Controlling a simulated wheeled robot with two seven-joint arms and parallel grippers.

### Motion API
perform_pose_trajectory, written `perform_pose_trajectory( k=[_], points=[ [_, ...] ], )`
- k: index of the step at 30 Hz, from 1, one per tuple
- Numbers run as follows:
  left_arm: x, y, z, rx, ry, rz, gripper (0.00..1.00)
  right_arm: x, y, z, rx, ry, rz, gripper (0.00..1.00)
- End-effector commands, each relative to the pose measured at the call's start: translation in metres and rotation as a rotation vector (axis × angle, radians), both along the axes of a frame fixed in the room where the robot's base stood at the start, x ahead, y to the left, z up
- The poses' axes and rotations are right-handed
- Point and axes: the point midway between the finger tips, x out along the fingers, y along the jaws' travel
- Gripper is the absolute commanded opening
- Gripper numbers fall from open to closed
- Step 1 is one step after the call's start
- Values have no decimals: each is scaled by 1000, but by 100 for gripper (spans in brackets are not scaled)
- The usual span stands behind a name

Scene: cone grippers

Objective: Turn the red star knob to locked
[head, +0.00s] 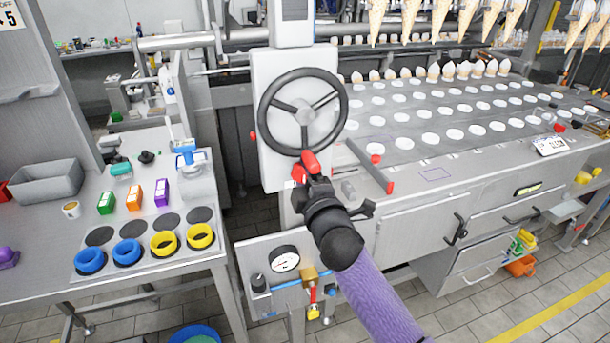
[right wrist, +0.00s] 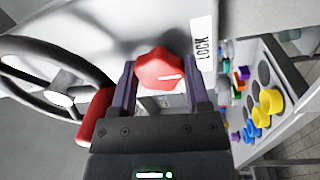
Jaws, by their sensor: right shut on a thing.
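The red star knob (right wrist: 158,68) sits between the two fingers of my right gripper (right wrist: 161,82) in the right wrist view. The fingers are shut on its sides. A short white mark on its face points right in that view, below the white LOCK label (right wrist: 203,45). In the head view, my right gripper (head: 312,184) largely hides the knob (head: 297,174), at the lower part of the white panel (head: 262,130). My left gripper is not in view.
A black handwheel (head: 264,110) with a red handle (head: 311,161) is just above my right gripper. A red-tipped lever (head: 387,184) stands to its right. A side table (head: 50,225) with colored rings and boxes is at left.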

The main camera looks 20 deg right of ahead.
Motion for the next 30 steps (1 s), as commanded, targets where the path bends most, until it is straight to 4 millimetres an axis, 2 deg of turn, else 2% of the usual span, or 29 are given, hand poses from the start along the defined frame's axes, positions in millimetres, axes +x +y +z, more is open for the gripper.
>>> perform_pose_trajectory(
  k=[4, 5, 9, 10, 20, 22, 23, 26, 30],
  points=[
    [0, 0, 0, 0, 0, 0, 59, 0, 0, 0, 2, 1, -1, 2],
    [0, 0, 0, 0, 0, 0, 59, 0, 0, 0, 2, 1, -1, 63],
    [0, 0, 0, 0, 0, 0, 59, 0, 0, 0, 1, 0, 0, 92],
    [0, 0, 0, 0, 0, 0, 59, 0, 0, 0, 1, 0, 0, 95],
    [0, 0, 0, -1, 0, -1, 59, 0, 0, 1, -3, -2, 0, 95],
    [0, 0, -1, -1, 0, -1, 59, 0, -1, 1, -54, -5, 1, 95],
    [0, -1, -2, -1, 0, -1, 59, 0, -1, 1, -105, -7, 1, 95],
    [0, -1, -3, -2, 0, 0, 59, 0, -2, 2, -419, -20, 1, 95],
    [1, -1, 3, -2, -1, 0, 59, 0, -2, 6, -1044, -41, -1, 95]
  ],
)
